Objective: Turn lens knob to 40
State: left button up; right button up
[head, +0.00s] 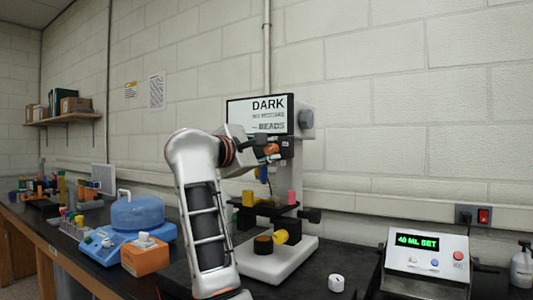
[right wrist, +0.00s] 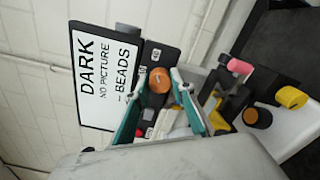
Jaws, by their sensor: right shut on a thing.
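The microscope (head: 285,180) stands on the dark bench with a screen (head: 258,115) on top, reading "DARK" and "BEADS". In the right wrist view the screen (right wrist: 103,78) reads "DARK NO PICTURE – BEADS". An orange-brown lens knob (right wrist: 159,80) sits on the black panel beside the screen, with small white labels around it, too small to read surely. My right gripper (right wrist: 160,76) has its teal fingers on either side of the knob and is shut on it. In the head view my right gripper (head: 268,150) is at the microscope's upper front, partly hiding it. My left gripper is not in view.
Yellow (head: 281,237) and pink (head: 292,197) knobs are on the microscope below my gripper. A control box (head: 428,262) showing "40 ML SET" stands at right. A white cap (head: 336,283) lies on the bench. A blue domed device (head: 138,212) stands at left.

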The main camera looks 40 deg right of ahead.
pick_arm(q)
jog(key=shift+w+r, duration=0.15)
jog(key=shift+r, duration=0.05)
pick_arm(e)
jog(key=shift+f, duration=0.1)
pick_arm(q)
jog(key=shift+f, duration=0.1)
pick_arm(e)
jog(key=o, duration=1.1)
jog(key=shift+c, duration=0.2)
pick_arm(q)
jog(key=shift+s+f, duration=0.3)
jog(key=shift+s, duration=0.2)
pick_arm(e)
jog(key=shift+o, duration=0.2)
jog(key=shift+a, duration=0.15)
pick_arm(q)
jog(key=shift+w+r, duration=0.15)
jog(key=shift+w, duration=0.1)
pick_arm(e)
jog(key=v, duration=1.1)
jog(key=shift+s+a, duration=0.15)
jog(key=shift+a, duration=0.15)
